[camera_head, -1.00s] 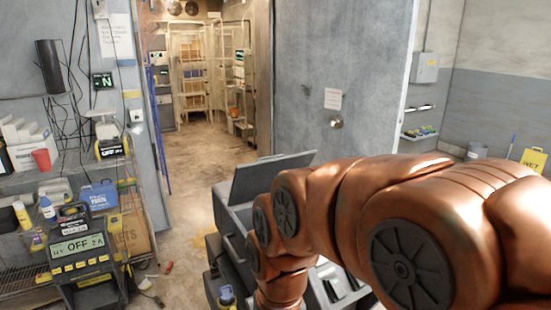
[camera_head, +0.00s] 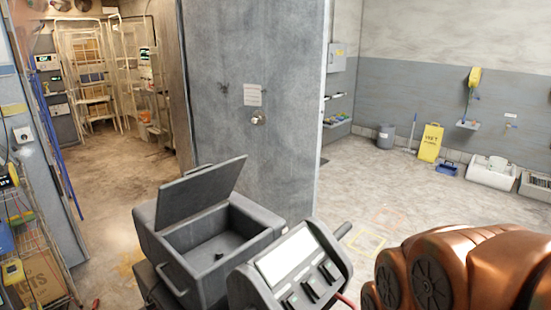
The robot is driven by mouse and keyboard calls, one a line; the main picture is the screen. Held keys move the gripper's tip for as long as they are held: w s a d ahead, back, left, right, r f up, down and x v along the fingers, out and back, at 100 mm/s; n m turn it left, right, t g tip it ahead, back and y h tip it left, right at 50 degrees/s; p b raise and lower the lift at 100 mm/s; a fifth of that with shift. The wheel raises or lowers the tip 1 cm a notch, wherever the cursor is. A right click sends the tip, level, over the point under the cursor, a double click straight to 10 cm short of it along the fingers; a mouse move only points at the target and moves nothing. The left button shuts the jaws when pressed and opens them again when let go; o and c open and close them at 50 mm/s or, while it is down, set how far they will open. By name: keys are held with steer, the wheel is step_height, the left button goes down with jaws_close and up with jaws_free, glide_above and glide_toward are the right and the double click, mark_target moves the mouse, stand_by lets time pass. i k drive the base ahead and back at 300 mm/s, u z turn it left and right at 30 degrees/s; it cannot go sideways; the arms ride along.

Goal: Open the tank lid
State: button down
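A dark grey box-shaped tank (camera_head: 168,259) stands at the lower middle of the head view. Its flat lid (camera_head: 204,191) is raised and tilted up on the left and far side, so the inside shows. A small dark item (camera_head: 220,254) lies or sticks up inside; I cannot tell what it is. My copper-coloured arm fills the lower right corner, to the right of the tank and apart from the lid in the picture. My gripper is out of view, so what it holds is hidden.
A grey console with a light screen (camera_head: 288,257) stands right against the tank's front in the picture. A grey door panel (camera_head: 250,110) rises behind. Wire shelving (camera_head: 35,240) is at left. Open floor lies right, with a yellow wet-floor sign (camera_head: 430,142) farther back.

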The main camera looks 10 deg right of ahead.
mark_target(178, 200)
steer(key=z, duration=1.85)
steer(key=i, duration=3.65)
steer(key=z, duration=2.65)
steer(key=k, duration=2.65)
steer(key=z, duration=0.5)
